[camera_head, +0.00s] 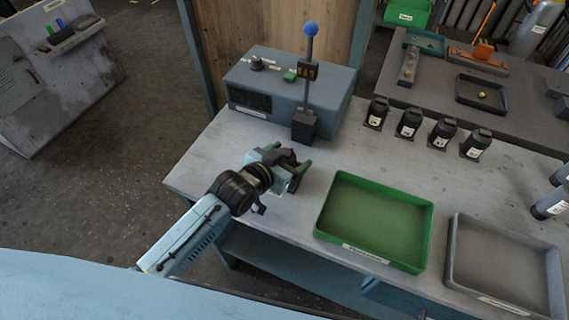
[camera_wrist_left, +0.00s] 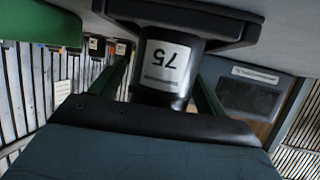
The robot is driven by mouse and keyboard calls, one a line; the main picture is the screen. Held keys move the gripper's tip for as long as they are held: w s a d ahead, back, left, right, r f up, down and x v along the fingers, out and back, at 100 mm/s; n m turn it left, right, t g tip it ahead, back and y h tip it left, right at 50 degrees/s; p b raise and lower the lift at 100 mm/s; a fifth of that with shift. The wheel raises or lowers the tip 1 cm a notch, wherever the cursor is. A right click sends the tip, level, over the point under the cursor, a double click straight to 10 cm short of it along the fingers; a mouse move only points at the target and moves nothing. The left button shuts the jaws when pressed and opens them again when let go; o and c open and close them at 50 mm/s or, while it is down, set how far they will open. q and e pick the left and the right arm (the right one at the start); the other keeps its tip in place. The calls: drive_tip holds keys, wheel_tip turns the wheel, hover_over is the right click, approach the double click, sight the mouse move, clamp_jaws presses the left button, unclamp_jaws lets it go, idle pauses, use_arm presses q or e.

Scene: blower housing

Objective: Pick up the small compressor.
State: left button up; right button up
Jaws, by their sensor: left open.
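A small black compressor with a white label reading 75 (camera_wrist_left: 165,68) stands on its wide dark base in the left wrist view, which shows the scene upside down. My left gripper (camera_wrist_left: 160,92) is open, with one green finger on each side of the black body. No firm contact shows. In the head view the left gripper (camera_head: 289,160) is low over the near left part of the grey workbench (camera_head: 215,165). The compressor shows there only as a dark shape, mostly hidden by the gripper. My right gripper is in neither view.
A green tray (camera_head: 375,220) and a grey tray (camera_head: 503,262), both empty, lie to the right. Several black labelled cylinders (camera_head: 408,122) stand in a row behind. A grey control box (camera_head: 270,85) with a blue-topped post (camera_head: 306,80) stands just behind the gripper.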

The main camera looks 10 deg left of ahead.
use_arm(q)
drive_tip(key=c, duration=1.3)
drive_tip(key=shift+r, duration=0.1)
drive_tip(key=shift+c, duration=0.8)
